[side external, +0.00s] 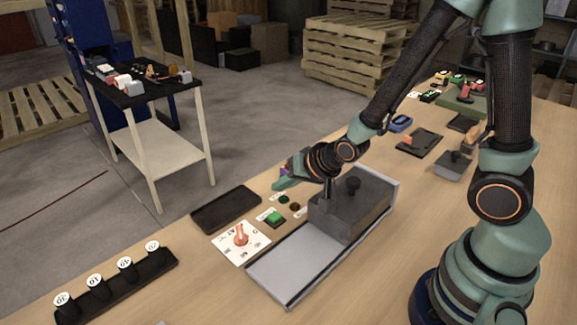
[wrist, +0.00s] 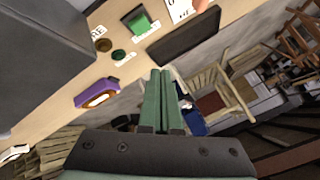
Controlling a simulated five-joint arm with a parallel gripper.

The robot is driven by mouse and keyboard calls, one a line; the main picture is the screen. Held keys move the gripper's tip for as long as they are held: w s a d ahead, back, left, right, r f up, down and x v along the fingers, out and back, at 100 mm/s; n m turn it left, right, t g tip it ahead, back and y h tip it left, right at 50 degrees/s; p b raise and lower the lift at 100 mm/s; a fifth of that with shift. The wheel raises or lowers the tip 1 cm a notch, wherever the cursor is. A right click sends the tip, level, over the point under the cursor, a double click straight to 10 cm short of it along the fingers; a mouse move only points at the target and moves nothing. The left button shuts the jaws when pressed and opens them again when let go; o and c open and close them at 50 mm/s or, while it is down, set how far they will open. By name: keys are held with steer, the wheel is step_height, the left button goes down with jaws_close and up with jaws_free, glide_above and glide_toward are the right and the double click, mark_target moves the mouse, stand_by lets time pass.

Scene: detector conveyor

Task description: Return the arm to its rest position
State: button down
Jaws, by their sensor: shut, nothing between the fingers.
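My gripper (side external: 282,182) is at the end of my green and black arm, reaching left over the wooden table. In the side view it hangs above the table's far edge, just behind the grey box. In the wrist view its two green fingers (wrist: 160,75) are together with nothing between them. The grey box (side external: 350,208) with a black knob on top stands on a light grey conveyor (side external: 290,268). A purple and orange object (wrist: 97,93) lies on the table near the fingers in the wrist view. It is mostly hidden behind my gripper in the side view.
A green button (side external: 274,217), a dial panel (side external: 240,240) and a black tray (side external: 226,208) lie left of the box. A black rack with several numbered pieces (side external: 115,283) is at the front left. A side table (side external: 140,92) stands apart on the floor.

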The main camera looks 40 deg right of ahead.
steer(key=s+d+r+n+g, duration=0.1)
steer(key=s+d+r+n, duration=0.1)
steer(key=s+r, duration=0.4)
steer(key=s+d+r+n+g+h, duration=0.1)
steer(key=s+r+n, duration=0.4)
steer(key=r, duration=0.5)
steer(key=shift+s+d+g, duration=0.5)
steer(key=shift+d+g, duration=0.1)
steer(key=shift+d, duration=0.2)
steer(key=w+a+f+n+g, duration=0.2)
steer(key=w+f+n, duration=0.2)
steer(key=w+n, duration=0.3)
steer(key=w+a+f+n+g, duration=0.3)
steer(key=w+f+n, duration=0.2)
steer(key=n, duration=0.6)
steer(key=shift+w+a+g, duration=0.3)
steer(key=shift+w, duration=0.6)
